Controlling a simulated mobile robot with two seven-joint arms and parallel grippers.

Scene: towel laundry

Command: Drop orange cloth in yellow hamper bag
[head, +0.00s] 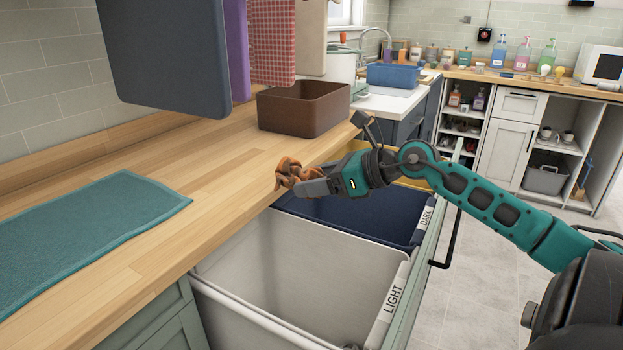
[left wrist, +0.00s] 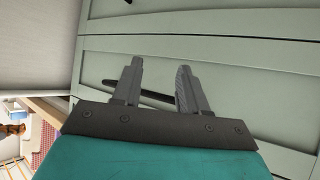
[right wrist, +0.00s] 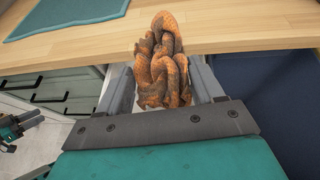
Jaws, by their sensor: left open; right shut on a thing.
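The orange cloth (head: 290,170) is bunched up, orange with grey-brown patches. My right gripper (head: 298,184) is shut on it and holds it near the counter's front edge, by the dark blue bag in the head view. The cloth (right wrist: 163,65) also shows between the fingers in the right wrist view. A strip of yellow (head: 417,184), apparently the yellow hamper bag, shows behind the dark bag; my right arm hides most of it. My left gripper (left wrist: 159,68) is open and empty in front of pale green cabinet fronts, and is out of the head view.
The pulled-out drawer holds a white bag (head: 270,270) labelled LIGHT and a dark blue bag (head: 350,215) labelled DARK. A teal towel (head: 85,235) and a brown bin (head: 303,108) are on the wooden counter. Hanging cloths (head: 170,50) are above it.

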